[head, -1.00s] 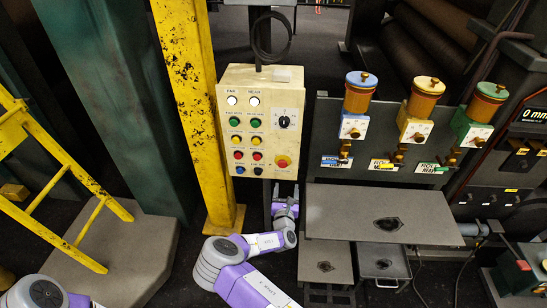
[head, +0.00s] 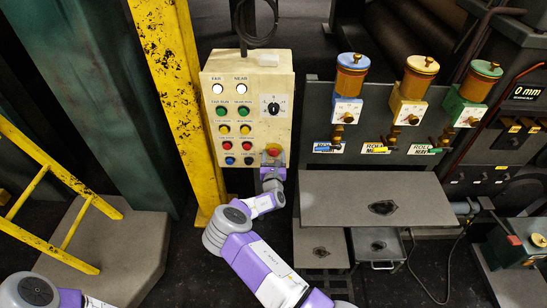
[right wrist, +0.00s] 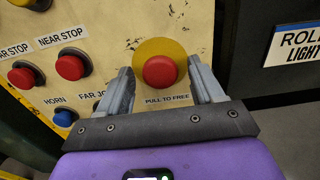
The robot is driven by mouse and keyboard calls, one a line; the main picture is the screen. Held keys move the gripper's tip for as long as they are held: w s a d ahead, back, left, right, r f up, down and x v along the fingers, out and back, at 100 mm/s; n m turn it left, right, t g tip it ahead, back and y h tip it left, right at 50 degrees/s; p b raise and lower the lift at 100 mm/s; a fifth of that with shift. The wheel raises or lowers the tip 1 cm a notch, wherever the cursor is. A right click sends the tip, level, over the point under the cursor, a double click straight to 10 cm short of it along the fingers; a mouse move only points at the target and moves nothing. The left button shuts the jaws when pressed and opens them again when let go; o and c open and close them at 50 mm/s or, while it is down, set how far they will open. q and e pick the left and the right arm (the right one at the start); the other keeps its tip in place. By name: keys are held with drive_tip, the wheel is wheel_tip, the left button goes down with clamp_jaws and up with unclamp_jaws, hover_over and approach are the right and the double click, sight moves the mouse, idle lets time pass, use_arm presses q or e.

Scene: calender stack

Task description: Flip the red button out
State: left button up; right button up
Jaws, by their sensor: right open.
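The red button (head: 273,149) is a round mushroom knob on a yellow disc at the lower right of the cream control panel (head: 252,80). In the right wrist view the red button (right wrist: 160,72) shows above the words PULL TO FREE. My right gripper (head: 272,164) is at the button in the head view, partly covering it. In the right wrist view my right gripper (right wrist: 160,80) is open, one finger on each side of the button, with gaps visible. My left gripper is not in view; only part of that arm shows at the lower left.
Smaller red stop buttons (right wrist: 71,66) and a blue horn button (right wrist: 64,117) sit left of the gripper. A yellow post (head: 172,90) stands left of the panel. A grey table (head: 335,205) and three dispensers, including a blue-topped one (head: 352,75), are to the right.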

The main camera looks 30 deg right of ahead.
drive_tip(key=shift+c, duration=0.5)
clamp_jaws()
drive_tip(key=shift+b+v, duration=0.4)
drive_tip(key=shift+v, duration=0.45)
drive_tip(key=shift+f, duration=0.15)
drive_tip(key=shift+s, duration=0.1)
drive_tip(key=shift+c, duration=0.8)
unclamp_jaws()
drive_tip(key=shift+o, duration=1.3)
drive_tip(key=shift+s+a, duration=0.15)
